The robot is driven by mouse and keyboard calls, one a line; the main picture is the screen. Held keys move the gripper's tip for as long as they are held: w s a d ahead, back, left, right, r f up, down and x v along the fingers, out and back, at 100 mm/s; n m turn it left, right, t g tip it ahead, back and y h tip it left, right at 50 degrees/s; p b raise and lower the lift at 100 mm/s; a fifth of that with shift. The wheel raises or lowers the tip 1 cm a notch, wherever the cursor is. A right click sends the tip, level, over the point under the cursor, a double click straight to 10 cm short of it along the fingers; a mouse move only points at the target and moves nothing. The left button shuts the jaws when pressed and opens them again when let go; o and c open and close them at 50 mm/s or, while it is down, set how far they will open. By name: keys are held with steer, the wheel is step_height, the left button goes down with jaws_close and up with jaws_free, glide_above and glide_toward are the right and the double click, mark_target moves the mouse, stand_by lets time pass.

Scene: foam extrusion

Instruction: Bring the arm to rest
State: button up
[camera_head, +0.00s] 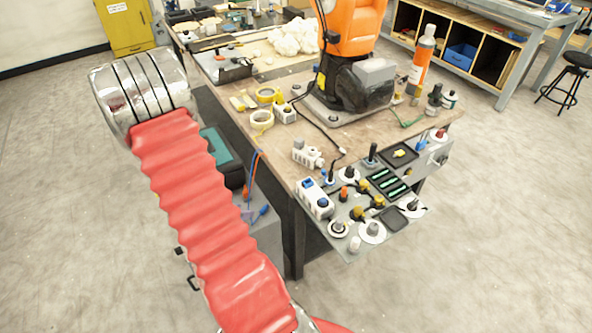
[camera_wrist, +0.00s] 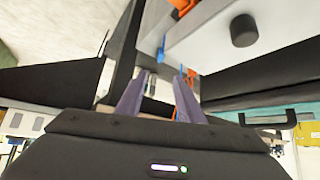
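My gripper (camera_wrist: 166,80) shows in the wrist view as two purple-grey fingers standing apart, with nothing held between them. Its dark wrist housing fills the bottom of that view. Beyond the fingers are dark bench framing and a light grey panel with a black knob (camera_wrist: 244,30). My arm, in a red ribbed sleeve with a silver joint, crosses the left of the head view beside the workbench (camera_head: 240,125). The gripper itself cannot be made out in the head view.
The workbench carries an orange robot arm (camera_head: 355,25), tape rolls (camera_head: 262,120) and an orange canister (camera_head: 422,55). A tool panel (camera_head: 375,205) juts out at its front corner. Cables hang at its left side. Floor is open at right; a stool (camera_head: 568,80) stands far right.

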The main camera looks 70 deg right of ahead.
stand_by(0.5)
steer(key=s+a+r+n+g+y, duration=0.25)
steer(key=s+a+r+n, duration=0.45)
steer(key=n, duration=0.4)
steer(key=w+a+r+n+t+y, duration=0.3)
steer(key=a+r+n+t, duration=0.1)
steer(key=a+r, duration=0.9)
steer(key=w+a+r+n+t+y, duration=0.3)
steer(key=a+r+n+t, duration=0.2)
steer(key=a+r, duration=0.8)
steer(key=a+t, duration=0.1)
steer(key=a, duration=0.5)
steer(key=shift+w+a+r, duration=0.15)
steer(key=shift+w+r, duration=0.25)
